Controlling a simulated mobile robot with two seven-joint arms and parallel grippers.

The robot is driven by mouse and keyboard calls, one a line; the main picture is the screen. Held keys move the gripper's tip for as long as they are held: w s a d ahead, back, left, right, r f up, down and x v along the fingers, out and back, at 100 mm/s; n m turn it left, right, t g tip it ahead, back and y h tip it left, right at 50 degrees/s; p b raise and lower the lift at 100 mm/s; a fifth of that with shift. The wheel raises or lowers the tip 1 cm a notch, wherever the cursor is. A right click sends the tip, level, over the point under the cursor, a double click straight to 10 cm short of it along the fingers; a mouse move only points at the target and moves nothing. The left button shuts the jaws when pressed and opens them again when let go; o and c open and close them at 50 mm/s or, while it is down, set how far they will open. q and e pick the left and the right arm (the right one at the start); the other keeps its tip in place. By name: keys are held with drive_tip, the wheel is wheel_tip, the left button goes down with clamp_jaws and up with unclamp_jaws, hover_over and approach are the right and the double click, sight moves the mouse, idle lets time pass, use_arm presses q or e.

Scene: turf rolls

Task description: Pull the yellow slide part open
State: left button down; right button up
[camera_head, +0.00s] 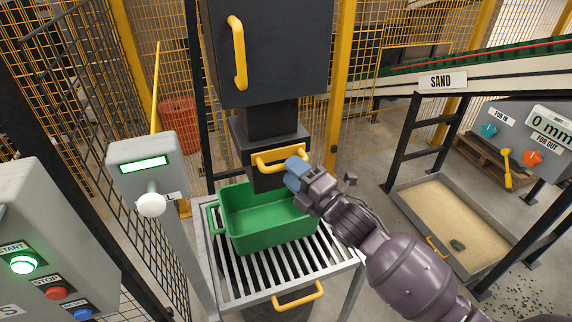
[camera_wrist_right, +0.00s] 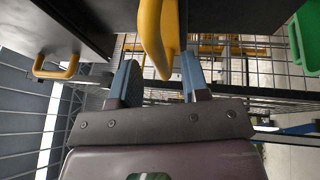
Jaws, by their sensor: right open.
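The yellow slide part (camera_head: 270,156) is a yellow handle on the front of a dark block below the black hopper. It looks closed against the block. My right gripper (camera_head: 296,172) is at the right end of this handle, its blue fingers pointing at it. In the right wrist view the yellow handle (camera_wrist_right: 153,38) reaches down between the tips of my open right gripper (camera_wrist_right: 156,80), with a gap on both sides. My left gripper is not in view.
A green crate (camera_head: 268,240) sits on a slatted metal stand (camera_head: 333,268) just below the handle. A grey post with a display (camera_head: 143,163) stands at left, beside a button panel (camera_head: 40,260). A sand tray (camera_head: 400,192) lies at right. Yellow mesh fencing (camera_head: 388,60) stands behind.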

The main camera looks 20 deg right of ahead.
drive_tip(key=shift+x, duration=1.35)
clamp_jaws()
